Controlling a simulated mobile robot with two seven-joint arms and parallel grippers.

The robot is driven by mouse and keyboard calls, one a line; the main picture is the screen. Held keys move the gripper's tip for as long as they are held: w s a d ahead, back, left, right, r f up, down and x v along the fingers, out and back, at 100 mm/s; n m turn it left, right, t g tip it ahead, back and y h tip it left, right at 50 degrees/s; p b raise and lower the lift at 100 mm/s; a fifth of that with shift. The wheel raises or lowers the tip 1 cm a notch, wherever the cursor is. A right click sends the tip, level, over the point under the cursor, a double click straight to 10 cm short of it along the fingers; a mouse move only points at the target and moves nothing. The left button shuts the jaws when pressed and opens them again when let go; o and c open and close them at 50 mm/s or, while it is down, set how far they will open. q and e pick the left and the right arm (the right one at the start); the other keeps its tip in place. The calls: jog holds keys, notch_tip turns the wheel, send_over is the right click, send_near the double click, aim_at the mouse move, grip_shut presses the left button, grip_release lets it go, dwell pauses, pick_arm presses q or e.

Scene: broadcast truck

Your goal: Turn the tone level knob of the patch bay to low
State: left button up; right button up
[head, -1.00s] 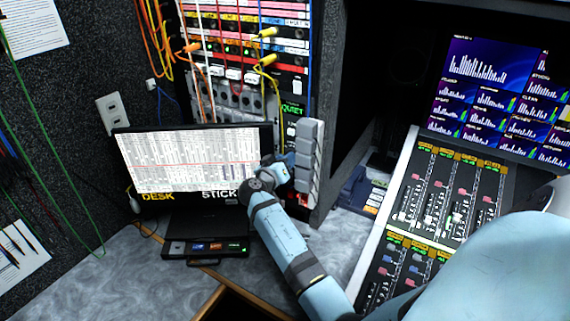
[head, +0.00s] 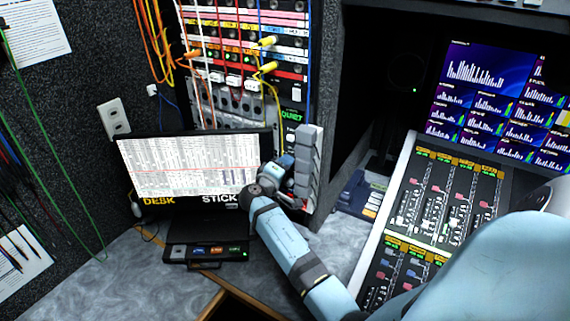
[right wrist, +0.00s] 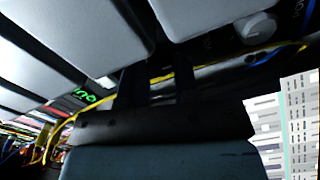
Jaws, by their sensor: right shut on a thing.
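The patch bay (head: 244,62) is the upright rack in the head view, with rows of jacks and coloured cables. My right gripper (head: 289,180) is at its lower right, beside a column of grey blocks (head: 307,165). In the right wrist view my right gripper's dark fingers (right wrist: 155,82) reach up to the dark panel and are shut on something. Their tips and the held part are hidden in shadow; by its place it seems to be the tone level knob. A separate pale round knob (right wrist: 258,26) shows at upper right there, apart from the fingers. My left gripper is not in view.
A monitor (head: 190,166) stands left of my right wrist, above a small black box (head: 205,251). A mixing console (head: 440,205) and screens (head: 497,90) are to the right. A yellow cable (right wrist: 60,125) passes close to the fingers.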

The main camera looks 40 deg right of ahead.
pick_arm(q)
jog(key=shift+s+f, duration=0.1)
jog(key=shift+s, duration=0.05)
pick_arm(e)
jog(key=shift+r+n, duration=0.2)
jog(key=shift+n, duration=0.1)
jog(key=shift+d, duration=0.1)
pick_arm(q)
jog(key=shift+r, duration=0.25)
pick_arm(e)
jog(key=o, duration=0.9)
jog(key=shift+f, duration=0.1)
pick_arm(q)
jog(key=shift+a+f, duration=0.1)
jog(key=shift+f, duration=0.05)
pick_arm(e)
jog(key=shift+f, duration=0.1)
